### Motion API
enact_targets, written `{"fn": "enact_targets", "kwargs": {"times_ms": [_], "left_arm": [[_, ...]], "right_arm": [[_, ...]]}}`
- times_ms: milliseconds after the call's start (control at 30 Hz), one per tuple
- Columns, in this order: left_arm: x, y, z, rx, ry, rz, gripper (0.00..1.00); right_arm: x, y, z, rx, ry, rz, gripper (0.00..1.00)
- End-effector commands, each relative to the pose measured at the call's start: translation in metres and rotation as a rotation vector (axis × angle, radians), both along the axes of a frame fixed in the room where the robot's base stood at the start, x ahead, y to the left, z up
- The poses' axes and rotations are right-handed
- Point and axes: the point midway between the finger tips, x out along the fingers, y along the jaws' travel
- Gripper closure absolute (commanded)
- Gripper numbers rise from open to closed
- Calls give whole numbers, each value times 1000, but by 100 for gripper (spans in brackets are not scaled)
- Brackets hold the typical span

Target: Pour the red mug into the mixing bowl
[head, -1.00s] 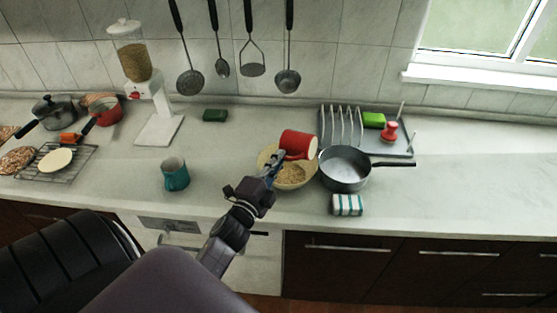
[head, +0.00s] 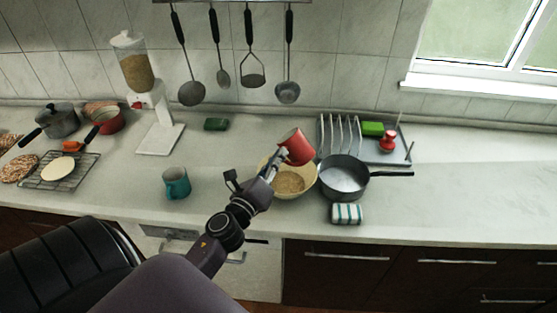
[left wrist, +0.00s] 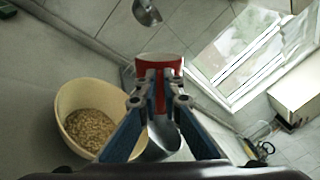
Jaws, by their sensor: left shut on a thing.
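The red mug (head: 298,147) is held by my left gripper (head: 278,162) above the back right part of the mixing bowl. In the head view the mug is tilted, with its light rim toward the upper left. The mixing bowl (head: 268,187) is cream coloured and holds a heap of tan grains. The left wrist view shows the red mug (left wrist: 160,62) between the shut fingers (left wrist: 160,85), and the bowl (left wrist: 68,104) with grains to the left. The mug's contents are hidden. My right gripper is in neither view.
A dish rack (head: 382,153) is behind. A teal mug (head: 176,183) stands to the left.

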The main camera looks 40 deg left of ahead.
Motion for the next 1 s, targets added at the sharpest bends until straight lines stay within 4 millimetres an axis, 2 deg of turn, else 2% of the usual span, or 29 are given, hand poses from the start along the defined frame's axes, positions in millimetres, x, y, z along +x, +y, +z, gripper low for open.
{"fn": "enact_targets", "kwargs": {"times_ms": [33, 267, 400, 500, 633, 1000], "left_arm": [[0, 0, 9, 75, 10, -1, 100], [0, 0, 20, 276, 42, -2, 100], [0, 0, 37, 546, 86, -2, 100], [0, 0, 41, 676, 108, -1, 100], [0, 0, 41, 742, 119, 0, 100], [0, 0, 40, 740, 118, 1, 100]], "right_arm": [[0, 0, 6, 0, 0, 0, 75], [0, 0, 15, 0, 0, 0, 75], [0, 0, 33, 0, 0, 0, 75], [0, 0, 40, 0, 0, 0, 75], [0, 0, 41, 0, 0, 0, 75], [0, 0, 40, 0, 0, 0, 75]]}}
